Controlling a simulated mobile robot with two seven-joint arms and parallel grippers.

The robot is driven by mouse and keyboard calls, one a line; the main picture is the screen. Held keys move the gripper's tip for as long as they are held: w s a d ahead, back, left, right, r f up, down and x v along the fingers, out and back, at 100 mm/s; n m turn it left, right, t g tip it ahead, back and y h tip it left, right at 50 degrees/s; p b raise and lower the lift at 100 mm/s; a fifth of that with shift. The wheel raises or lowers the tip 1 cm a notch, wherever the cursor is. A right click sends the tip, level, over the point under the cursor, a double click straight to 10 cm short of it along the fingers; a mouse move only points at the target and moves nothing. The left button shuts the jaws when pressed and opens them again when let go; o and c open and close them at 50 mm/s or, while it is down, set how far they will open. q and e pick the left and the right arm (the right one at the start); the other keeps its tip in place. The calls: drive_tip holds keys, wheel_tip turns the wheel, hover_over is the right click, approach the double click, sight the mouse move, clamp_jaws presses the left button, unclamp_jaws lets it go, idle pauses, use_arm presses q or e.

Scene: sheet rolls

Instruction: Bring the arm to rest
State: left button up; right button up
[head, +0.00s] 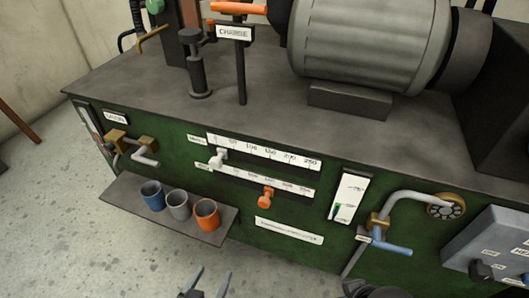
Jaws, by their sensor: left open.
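My left gripper (211,274) shows at the bottom edge of the head view, left of centre. Its two grey fingers point up and stand apart, with nothing between them. It is over the floor in front of the green machine (180,160), below the small shelf and apart from it. Most of the left arm is out of the frame. My right gripper does not show.
A shelf (125,200) on the machine's front holds a blue cup (152,196), a grey cup (178,205) and an orange cup (206,214). Sliders, a bent pipe (400,200) and a grey box (495,245) project at right. The floor (60,240) at left is clear.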

use_arm(q)
drive_tip(key=s+a+r+g+y, duration=0.2)
drive_tip(key=s+a+r+g, duration=0.2)
drive_tip(key=s+r+g, duration=0.4)
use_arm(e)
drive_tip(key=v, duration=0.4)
use_arm(q)
wheel_tip(320, 180, down, 15)
drive_tip(key=a+p, duration=0.2)
drive_tip(key=p, duration=0.4)
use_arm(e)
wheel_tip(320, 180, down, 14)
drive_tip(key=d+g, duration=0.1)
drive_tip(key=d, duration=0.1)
use_arm(q)
drive_tip(key=s+a+f+g+p, duration=0.1)
drive_tip(key=s+a+f+p, duration=0.4)
drive_tip(key=s+f, duration=0.3)
drive_tip(key=s, duration=0.3)
drive_tip(key=shift+a+m+y+p, duration=0.2)
drive_tip(key=shift+m+y+p, duration=0.15)
drive_tip(key=shift+m+y, duration=0.05)
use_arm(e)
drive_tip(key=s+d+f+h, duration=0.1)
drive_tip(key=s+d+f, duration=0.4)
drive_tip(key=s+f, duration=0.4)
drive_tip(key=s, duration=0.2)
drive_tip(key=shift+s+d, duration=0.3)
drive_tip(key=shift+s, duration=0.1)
